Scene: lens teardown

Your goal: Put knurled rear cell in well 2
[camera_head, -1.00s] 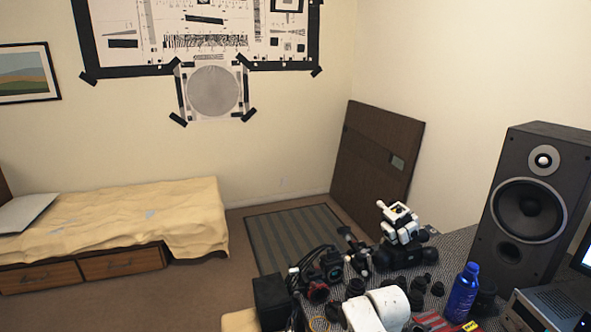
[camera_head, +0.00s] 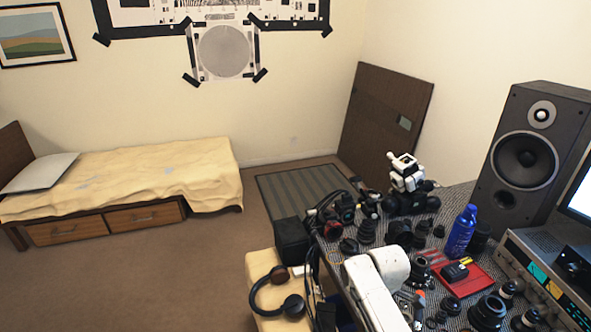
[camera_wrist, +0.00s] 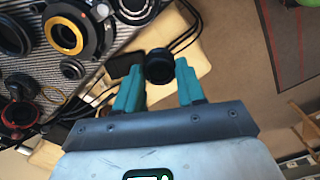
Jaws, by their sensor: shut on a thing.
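In the wrist view my gripper (camera_wrist: 159,84) has its two teal fingers on either side of a short black cylindrical part (camera_wrist: 158,66). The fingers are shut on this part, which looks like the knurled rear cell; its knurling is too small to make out. It is held in the air, above a pale cushion and cables seen beyond it. In the head view my white arm reaches over the near part of the bench, and I cannot make out the gripper or the held part there. I cannot pick out well 2 in either view.
A patterned bench (camera_head: 461,200) is crowded with black lens parts. A red tray (camera_head: 486,283) lies near a blue bottle (camera_head: 461,231) and a speaker (camera_head: 525,160). Headphones (camera_head: 273,290) lie on a pale seat beside the bench. The carpet at left is clear.

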